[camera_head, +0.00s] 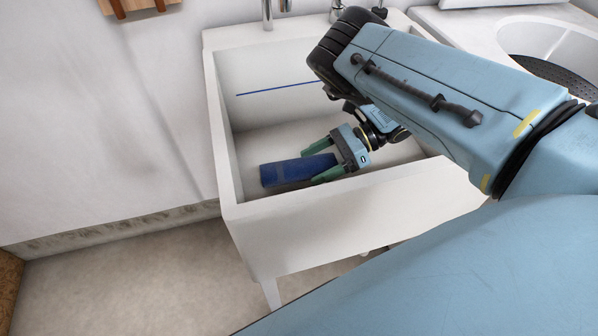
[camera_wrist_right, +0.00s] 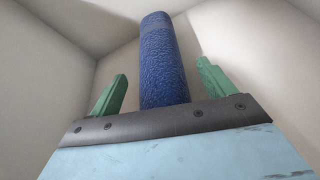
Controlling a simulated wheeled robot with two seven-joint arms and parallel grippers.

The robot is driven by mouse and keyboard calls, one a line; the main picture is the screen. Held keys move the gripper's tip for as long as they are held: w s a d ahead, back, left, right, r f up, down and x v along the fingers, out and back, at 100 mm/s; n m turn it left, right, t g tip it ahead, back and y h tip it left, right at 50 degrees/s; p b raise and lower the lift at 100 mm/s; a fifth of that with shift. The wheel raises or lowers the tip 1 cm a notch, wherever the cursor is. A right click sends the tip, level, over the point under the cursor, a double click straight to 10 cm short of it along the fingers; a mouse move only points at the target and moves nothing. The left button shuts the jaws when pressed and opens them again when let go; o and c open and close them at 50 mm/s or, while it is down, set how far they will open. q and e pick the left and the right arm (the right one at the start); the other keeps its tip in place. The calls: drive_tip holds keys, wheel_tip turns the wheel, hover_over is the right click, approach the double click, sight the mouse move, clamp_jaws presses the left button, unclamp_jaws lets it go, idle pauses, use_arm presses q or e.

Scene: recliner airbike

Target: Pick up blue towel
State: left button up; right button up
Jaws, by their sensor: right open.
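The blue towel (camera_head: 284,173) is rolled up and lies in the white sink basin, near its front left corner. In the right wrist view the towel (camera_wrist_right: 164,60) points straight away from the gripper, between the two green fingers and apart from both. My right gripper (camera_head: 318,162) reaches down into the basin. It is open, with its fingers on either side of the towel's near end, which is partly hidden in the head view. The wrist view also shows the gripper (camera_wrist_right: 161,78) empty. My left gripper is not in view.
The sink (camera_head: 231,190) has raised walls around the towel on all sides. A faucet (camera_head: 267,12) stands at its back edge. A thin blue line (camera_head: 280,88) runs along the inner back wall. A round basin (camera_head: 555,42) is at the right.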

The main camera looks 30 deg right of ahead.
drive_tip(key=shift+a+f, duration=0.15)
drive_tip(key=shift+a, duration=0.25)
drive_tip(key=c, duration=1.1)
